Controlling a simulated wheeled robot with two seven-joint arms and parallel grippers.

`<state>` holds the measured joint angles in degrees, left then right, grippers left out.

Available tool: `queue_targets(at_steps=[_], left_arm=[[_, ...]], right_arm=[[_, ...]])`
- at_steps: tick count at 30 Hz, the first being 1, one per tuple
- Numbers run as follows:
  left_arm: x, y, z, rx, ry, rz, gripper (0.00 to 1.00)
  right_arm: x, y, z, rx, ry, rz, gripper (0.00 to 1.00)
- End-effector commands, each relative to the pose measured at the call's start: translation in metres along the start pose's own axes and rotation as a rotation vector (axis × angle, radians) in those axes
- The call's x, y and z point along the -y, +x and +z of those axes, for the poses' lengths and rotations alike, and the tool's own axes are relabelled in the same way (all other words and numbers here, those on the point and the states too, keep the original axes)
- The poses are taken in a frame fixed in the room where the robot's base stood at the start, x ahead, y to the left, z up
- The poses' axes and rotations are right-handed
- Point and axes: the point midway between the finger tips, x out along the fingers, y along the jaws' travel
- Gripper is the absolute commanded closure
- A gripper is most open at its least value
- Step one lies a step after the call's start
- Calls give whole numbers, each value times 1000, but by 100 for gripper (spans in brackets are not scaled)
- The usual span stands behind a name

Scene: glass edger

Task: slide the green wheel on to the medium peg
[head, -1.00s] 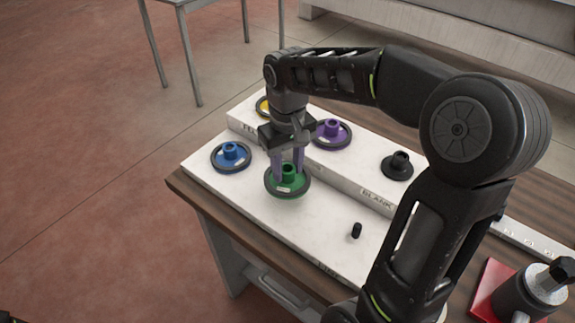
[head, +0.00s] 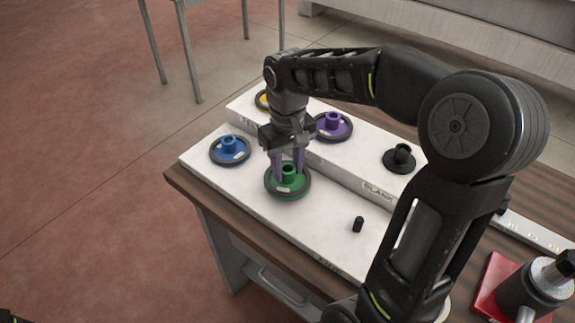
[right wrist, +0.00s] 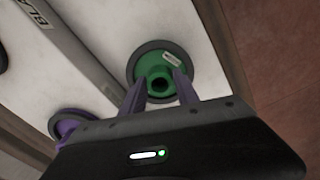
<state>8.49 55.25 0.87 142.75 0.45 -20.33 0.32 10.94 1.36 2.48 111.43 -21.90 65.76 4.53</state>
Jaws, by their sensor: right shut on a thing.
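The green wheel (head: 291,189) is a green disc with a dark rim and a raised hub, low over or on the front white board. My right gripper (head: 288,172) points down, shut on its hub. In the right wrist view the purple fingers (right wrist: 160,88) stand at either side of the hub of the green wheel (right wrist: 146,68). A short bare black peg (head: 358,225) stands on the board to the right; I cannot tell its size name. Whatever lies under the green wheel is hidden, so I cannot tell whether a peg is in its bore.
A blue wheel (head: 230,155) lies left on the front board (head: 325,245). On the raised step behind are a yellow wheel (head: 262,99), a purple wheel (head: 331,133) and a black hubbed disc (head: 399,163). A red-based device (head: 492,275) stands at the right.

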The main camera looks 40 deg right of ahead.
Motion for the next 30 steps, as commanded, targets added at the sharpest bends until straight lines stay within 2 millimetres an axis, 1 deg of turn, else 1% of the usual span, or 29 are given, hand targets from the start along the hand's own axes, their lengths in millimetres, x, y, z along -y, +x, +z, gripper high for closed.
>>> queue_targets(at_steps=[24,25,30], left_arm=[[5,15,0,0,0,0,36],[5,14,0,0,0,0,36],[5,14,0,0,0,0,36]], right_arm=[[0,20,0,-2,0,0,100],[0,20,0,-2,0,0,63],[0,20,0,-1,0,0,49]])
